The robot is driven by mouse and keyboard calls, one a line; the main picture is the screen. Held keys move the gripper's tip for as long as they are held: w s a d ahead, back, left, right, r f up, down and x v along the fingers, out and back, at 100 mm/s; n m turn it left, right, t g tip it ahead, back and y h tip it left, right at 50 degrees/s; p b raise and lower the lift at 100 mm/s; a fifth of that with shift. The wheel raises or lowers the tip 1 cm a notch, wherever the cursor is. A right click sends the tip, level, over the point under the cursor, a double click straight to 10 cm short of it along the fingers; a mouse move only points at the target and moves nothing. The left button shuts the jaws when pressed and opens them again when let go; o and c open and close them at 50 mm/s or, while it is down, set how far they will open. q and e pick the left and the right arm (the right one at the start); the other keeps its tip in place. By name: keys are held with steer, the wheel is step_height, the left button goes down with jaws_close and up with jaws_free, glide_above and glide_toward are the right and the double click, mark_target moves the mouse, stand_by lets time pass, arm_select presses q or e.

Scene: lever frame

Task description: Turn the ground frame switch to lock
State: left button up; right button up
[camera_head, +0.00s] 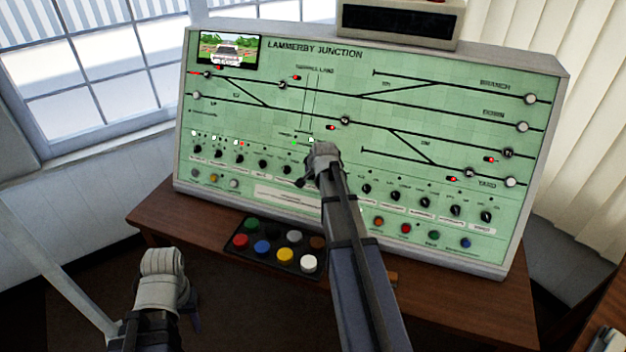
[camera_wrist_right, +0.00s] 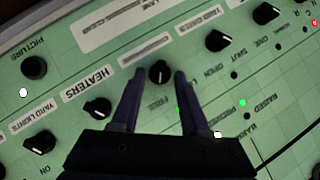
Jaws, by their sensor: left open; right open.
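The signal panel (camera_head: 330,90) stands on a wooden desk. My right gripper (camera_head: 318,165) reaches to the middle of its row of black switches. In the right wrist view my right gripper (camera_wrist_right: 158,82) is open, with a finger on either side of a black rotary switch (camera_wrist_right: 158,72). The word FREE shows beside this switch, and a green light is close by. Its name label is too blurred to read, so I cannot confirm it is the ground frame switch. In the head view my gripper hides it. My left gripper (camera_head: 180,305) is low at the left, away from the panel.
Neighbouring switches flank the gripper: the heaters switch (camera_wrist_right: 98,107) and another black switch (camera_wrist_right: 220,40). A tray of coloured buttons (camera_head: 240,250) lies on the desk (camera_head: 160,215) in front of the panel. A dark display box (camera_head: 400,20) sits on top of the panel.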

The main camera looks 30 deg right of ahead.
jaws_close()
stand_by(0.3)
steer(key=shift+r, duration=0.1)
steer(key=shift+w+a+r+n+g+h+p, duration=0.1)
steer(key=shift+w+n+g+h+p, duration=0.15)
steer(key=shift+n+g+p, duration=0.45)
steer(key=n, duration=0.1)
steer(key=n+g+h+p, duration=0.1)
steer(key=shift+w+a+n+g, duration=0.2)
steer(key=shift+n+g, duration=0.1)
steer(key=shift+n, duration=0.1)
steer(key=shift+w+a+n+g+h+b, duration=0.15)
steer(key=shift+n+g+h, duration=0.25)
steer(key=shift+n, duration=0.2)
steer(key=shift+w+a+n+g+h+b, duration=0.15)
steer(key=shift+n+g+h, duration=0.25)
steer(key=shift+n, duration=0.2)
steer(key=shift+a+f+n+g+h+b, duration=0.15)
steer(key=shift+n+g+h+b, duration=0.3)
steer(key=shift+n, duration=0.3)
steer(key=shift+f+n+g+h+b, duration=0.1)
steer(key=shift+n+g+h+b, duration=0.15)
steer(key=shift+n+h+b, duration=0.35)
steer(key=shift+n, duration=0.35)
